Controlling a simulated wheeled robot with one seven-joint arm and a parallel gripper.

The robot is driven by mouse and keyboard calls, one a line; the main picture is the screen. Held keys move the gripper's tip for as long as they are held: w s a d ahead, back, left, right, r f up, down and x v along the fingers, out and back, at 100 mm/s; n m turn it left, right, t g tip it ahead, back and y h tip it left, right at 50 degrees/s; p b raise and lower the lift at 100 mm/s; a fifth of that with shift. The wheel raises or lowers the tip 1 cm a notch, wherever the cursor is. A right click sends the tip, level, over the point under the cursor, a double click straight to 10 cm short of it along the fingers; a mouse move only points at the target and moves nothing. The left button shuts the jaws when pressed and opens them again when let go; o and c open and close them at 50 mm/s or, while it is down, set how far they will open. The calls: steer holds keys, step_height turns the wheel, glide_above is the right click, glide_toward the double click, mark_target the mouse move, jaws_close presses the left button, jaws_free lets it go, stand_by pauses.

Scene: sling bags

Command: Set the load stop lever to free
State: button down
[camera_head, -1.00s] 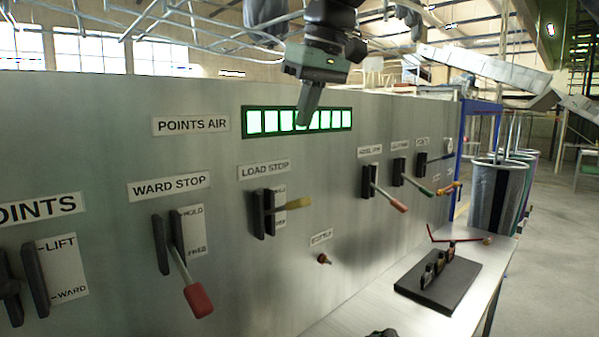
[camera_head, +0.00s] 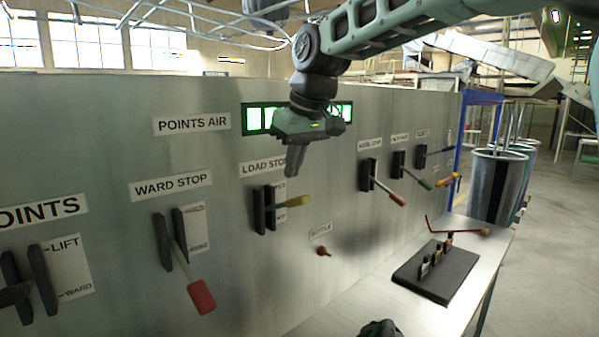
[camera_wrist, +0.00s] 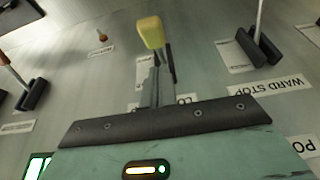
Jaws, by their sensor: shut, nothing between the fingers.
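The load stop lever (camera_head: 291,202) has a yellow handle and a dark slotted bracket. It sits on the grey panel (camera_head: 110,110) under the LOAD STOP label and sticks out to the right, tilted slightly up. In the wrist view its yellow handle (camera_wrist: 150,32) shows at the top middle, beyond the gripper body. My gripper (camera_head: 293,172) is shut and empty, pointing down just above the lever, apart from it in the head view. In the wrist view the fingers (camera_wrist: 157,90) stand near the lever's base; contact cannot be told. The plate beside the lever is partly hidden.
The red-handled ward stop lever (camera_head: 200,296) is to the left. More levers (camera_head: 396,198) and a small red knob (camera_head: 323,251) are to the right. A bench (camera_head: 375,300) below carries a black block (camera_head: 437,270).

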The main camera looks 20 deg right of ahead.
mark_target(283, 204)
steer(key=shift+s+d+f+p, duration=0.3)
steer(key=shift+s+f, duration=0.3)
steer(key=shift+f, duration=0.15)
steer(key=shift+s+f, duration=0.2)
steer(key=shift+f, duration=0.5)
steer(key=shift+f, duration=0.2)
